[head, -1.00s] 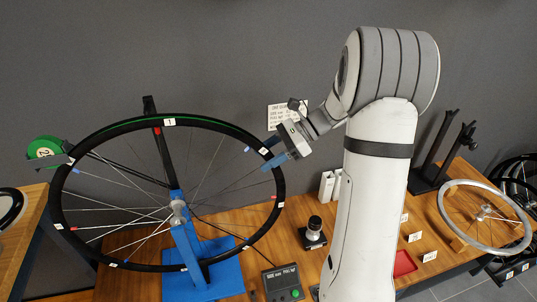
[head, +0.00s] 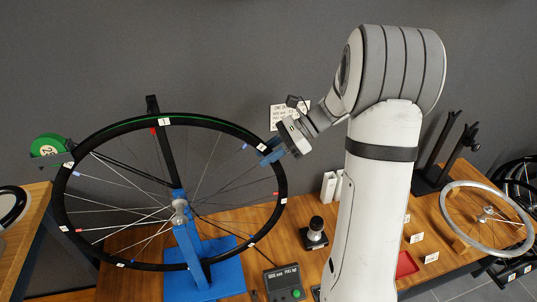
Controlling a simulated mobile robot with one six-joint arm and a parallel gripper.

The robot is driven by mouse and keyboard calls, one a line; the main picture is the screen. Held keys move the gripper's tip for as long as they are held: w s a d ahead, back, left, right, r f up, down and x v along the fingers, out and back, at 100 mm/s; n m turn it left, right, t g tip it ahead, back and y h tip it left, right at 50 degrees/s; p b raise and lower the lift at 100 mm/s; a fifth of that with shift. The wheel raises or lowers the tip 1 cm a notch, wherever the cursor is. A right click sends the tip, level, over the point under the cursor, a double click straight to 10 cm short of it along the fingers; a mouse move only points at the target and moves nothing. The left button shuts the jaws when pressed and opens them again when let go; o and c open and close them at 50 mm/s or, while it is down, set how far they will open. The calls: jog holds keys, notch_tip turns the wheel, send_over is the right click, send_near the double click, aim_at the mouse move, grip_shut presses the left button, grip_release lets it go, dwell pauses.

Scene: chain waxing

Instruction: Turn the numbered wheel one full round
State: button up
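The numbered wheel (head: 97,133) is a large black-rimmed wheel with thin spokes on a blue stand (head: 189,245). Small white tags sit around its rim, and the tag reading 1 (head: 165,121) is at the top, a little left of centre. Red and blue marks show near the rim. My gripper (head: 270,151) is at the upper right of the rim. Its blue fingers lie close together across the rim and look shut on it. The rim between the fingers is partly hidden.
A green round thing marked 2 (head: 49,148) stands left of the wheel. A dark control box (head: 284,283) and a small black-and-silver device (head: 315,234) are on the wooden table. A silver wheel (head: 452,229) and a red tray (head: 407,263) are at the right.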

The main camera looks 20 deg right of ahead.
jog(key=o, duration=0.6)
jog(key=shift+c, duration=0.2)
jog(key=p+v, duration=0.6)
jog(key=v, duration=0.4)
jog(key=shift+p, duration=0.3)
jog(key=s+a+n+t+h+b, duration=0.1)
jog(key=s+a+n+h+b, duration=0.2)
jog(key=s+n, duration=0.6)
jog(key=s+a+n+t+h+b, duration=0.2)
jog(key=s+a+n+h, duration=0.4)
jog(key=s, duration=0.6)
jog(key=f+n+h+b, duration=0.1)
jog(key=n+h, duration=0.1)
jog(key=n, duration=0.1)
jog(key=shift+h, duration=0.3)
